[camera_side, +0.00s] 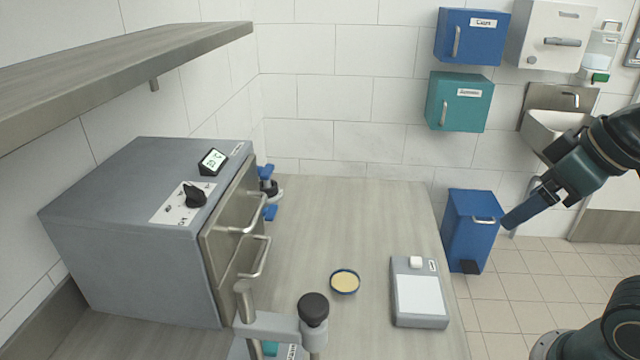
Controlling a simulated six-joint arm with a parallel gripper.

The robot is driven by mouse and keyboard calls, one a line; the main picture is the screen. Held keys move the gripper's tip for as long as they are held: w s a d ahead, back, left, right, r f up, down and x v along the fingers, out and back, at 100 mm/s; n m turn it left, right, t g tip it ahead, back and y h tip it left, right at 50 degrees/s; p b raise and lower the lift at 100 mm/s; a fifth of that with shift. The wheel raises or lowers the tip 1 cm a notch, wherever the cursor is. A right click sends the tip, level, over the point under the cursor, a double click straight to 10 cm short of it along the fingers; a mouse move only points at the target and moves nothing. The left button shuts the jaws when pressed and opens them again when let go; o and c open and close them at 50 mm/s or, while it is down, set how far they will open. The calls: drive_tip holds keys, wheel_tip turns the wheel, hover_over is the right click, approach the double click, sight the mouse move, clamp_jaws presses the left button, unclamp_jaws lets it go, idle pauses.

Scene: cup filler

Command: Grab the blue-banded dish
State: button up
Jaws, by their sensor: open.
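The blue-banded dish (345,281) is a small round dish with a dark blue rim and pale yellow contents. It sits flat on the table, left of the white-topped scale-like device. My gripper (522,205) is at the right, in the air beyond the table's right edge, well away from the dish and higher than it. It is open, with nothing seen between its fingers. One finger points down and left in front of the blue bin; the fingers partly overlap in this view.
A grey oven-like box (130,235) with handles stands at the left. A scale-like device (419,293) is right of the dish. A grey stand with a black knob (313,309) is in front. A blue bin (468,229) stands beyond the table (345,215), whose middle is clear.

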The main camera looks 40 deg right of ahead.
drive_tip(key=w+a+f+n+g+y, duration=0.2)
drive_tip(key=w+f+n, duration=0.5)
drive_tip(key=w, duration=0.4)
drive_tip(key=w+a+f+n+g+y, duration=0.2)
drive_tip(key=w+f+n, duration=0.5)
drive_tip(key=w, duration=0.4)
drive_tip(key=shift+w+a+n+y, duration=0.2)
drive_tip(key=shift+w+n+y, duration=0.05)
drive_tip(key=shift+n+y, duration=0.65)
drive_tip(key=shift+f, duration=0.15)
approach(345, 279)
drive_tip(key=shift+x, duration=1.65)
drive_tip(key=shift+w+d+f, duration=0.1)
drive_tip(key=shift+w+d, duration=0.05)
drive_tip(key=shift+x, duration=2.55)
